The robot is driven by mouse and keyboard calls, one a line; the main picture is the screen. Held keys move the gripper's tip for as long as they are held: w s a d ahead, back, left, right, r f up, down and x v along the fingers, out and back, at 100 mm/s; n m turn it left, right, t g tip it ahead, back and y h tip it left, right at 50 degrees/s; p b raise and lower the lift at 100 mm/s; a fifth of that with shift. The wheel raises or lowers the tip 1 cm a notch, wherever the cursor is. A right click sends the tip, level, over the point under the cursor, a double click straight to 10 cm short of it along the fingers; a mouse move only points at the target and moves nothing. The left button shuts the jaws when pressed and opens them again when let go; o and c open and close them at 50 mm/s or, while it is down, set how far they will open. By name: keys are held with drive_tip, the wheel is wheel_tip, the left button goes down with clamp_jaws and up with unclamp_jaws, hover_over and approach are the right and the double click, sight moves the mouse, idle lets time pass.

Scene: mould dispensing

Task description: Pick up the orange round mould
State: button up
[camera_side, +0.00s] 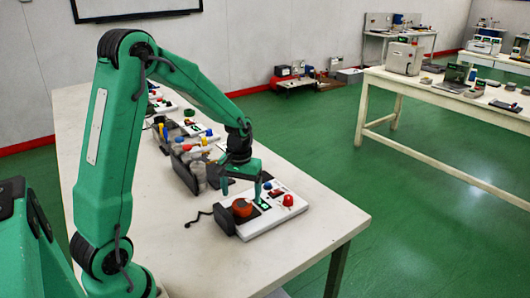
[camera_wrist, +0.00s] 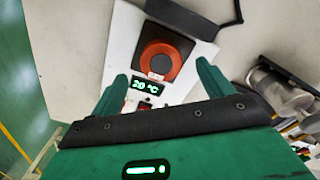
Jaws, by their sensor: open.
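The orange round mould (camera_side: 242,208) sits on a dark square plate at the left end of a white heater unit (camera_side: 270,218) on the table. In the wrist view the mould (camera_wrist: 160,62) is round and orange-red, with a small pale label on its near edge. My gripper (camera_side: 241,192) is open and empty, pointing down close to the mould. In the wrist view my gripper's two fingers (camera_wrist: 162,70) stand apart, one to each side of the mould's near edge. I cannot tell their exact height above it.
The unit has a green display (camera_wrist: 146,87) reading about 20 °C and a red knob (camera_side: 288,200). A dark bin with metal cylinders (camera_side: 198,170) stands close behind my gripper. More units line the table (camera_side: 300,250) further back; its front right is clear.

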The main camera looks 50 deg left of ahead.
sight(242, 202)
drive_tip(key=shift+a+f, duration=0.1)
drive_tip(key=shift+f, duration=2.2)
drive_tip(key=shift+c, duration=0.2)
drive_tip(key=c, duration=1.1)
